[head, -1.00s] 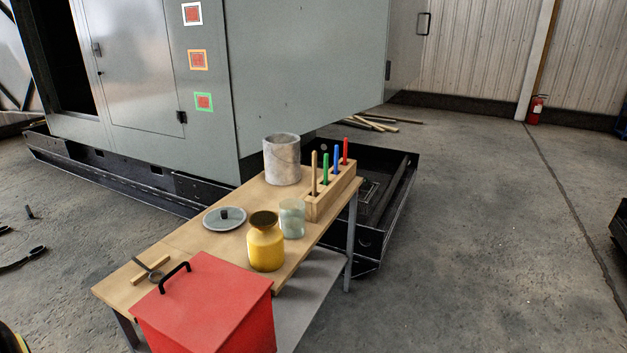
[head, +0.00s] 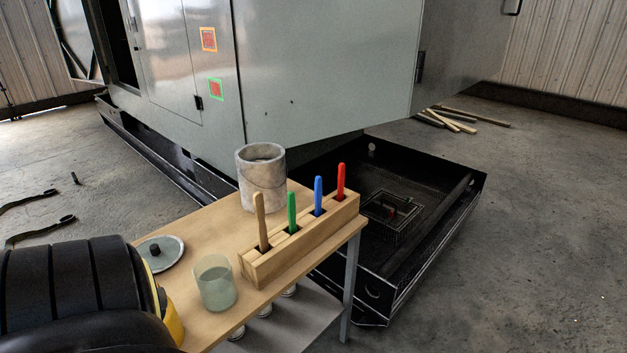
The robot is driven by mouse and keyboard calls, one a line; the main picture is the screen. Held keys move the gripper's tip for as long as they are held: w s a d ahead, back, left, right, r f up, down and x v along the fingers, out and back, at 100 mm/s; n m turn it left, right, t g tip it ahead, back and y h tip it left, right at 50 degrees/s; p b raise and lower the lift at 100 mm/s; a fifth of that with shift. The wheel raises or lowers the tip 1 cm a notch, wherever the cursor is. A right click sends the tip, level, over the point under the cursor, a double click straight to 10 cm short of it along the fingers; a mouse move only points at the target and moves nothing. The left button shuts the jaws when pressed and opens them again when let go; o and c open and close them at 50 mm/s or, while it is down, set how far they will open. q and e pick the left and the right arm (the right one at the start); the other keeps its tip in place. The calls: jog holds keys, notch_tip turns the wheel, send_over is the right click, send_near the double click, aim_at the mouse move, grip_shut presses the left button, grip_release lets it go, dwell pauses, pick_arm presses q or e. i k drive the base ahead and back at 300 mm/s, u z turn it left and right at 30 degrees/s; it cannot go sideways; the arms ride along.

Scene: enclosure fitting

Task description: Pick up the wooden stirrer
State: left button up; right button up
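The wooden stirrer (head: 261,222) is a plain tan stick standing upright in the nearest slot of a wooden block holder (head: 303,245). The same holder carries a green stick (head: 292,211), a blue stick (head: 318,195) and a red stick (head: 340,181), each in its own slot. The holder sits along the right edge of the wooden table (head: 207,217). A black and yellow arm part of mine fills the lower left of the head view. Neither gripper's fingers show.
A frosted glass jar (head: 214,284) stands just left of the holder. A grey pot (head: 261,178) stands behind it, and a round lid (head: 160,252) lies to the left. The large grey enclosure (head: 325,65) and a black floor tray (head: 440,235) are beyond the table.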

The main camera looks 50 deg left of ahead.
aim_at(260, 210)
jog(key=i, duration=0.4)
jog(key=u, duration=2.85)
